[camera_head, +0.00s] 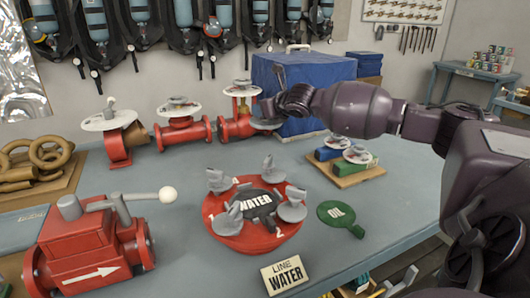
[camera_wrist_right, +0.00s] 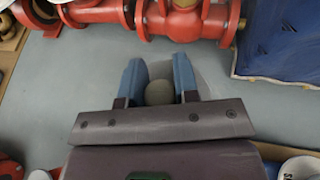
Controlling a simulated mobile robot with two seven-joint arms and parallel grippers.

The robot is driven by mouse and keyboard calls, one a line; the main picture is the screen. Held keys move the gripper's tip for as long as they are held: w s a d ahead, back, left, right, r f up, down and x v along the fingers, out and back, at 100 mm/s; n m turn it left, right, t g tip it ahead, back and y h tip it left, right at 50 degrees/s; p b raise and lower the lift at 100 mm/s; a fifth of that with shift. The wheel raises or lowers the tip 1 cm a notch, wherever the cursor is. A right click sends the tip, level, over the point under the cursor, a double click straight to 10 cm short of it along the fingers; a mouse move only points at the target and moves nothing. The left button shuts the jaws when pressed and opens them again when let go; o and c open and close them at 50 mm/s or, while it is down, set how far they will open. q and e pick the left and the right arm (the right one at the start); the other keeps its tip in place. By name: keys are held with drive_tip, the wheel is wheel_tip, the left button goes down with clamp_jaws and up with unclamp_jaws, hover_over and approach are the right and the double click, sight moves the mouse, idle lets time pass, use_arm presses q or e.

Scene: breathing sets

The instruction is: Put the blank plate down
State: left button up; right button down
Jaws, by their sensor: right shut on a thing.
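My right gripper (camera_head: 278,106) reaches in from the right, at the rightmost red pipe fitting (camera_head: 238,126) and in front of the blue crate. It is shut on a grey piece, which I take to be the blank plate (camera_head: 267,123); its round edge shows just below the gripper. In the right wrist view its rounded grey end (camera_wrist_right: 158,92) sits between the two blue fingers (camera_wrist_right: 158,80). The fingers and wrist hide most of the plate. I cannot tell whether it touches the table or the fitting. My left gripper is not in view.
A red round tray (camera_head: 226,240) with several grey handled pieces and a black WATER tag stands mid-table. A green OIL tag (camera_head: 342,217), a LIME WATER sign (camera_head: 285,275) and a red valve (camera_head: 90,248) lie nearer. The blue crate (camera_head: 300,80) stands behind. Table between tray and fittings is clear.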

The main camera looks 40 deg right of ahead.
wheel_tip(320, 180, down, 14)
drive_tip(key=shift+r+b, duration=0.25)
drive_tip(key=shift+b, duration=0.3)
drive_tip(key=c, duration=0.9)
unclamp_jaws()
drive_tip(key=shift+f, duration=0.15)
drive_tip(key=shift+o, duration=0.2)
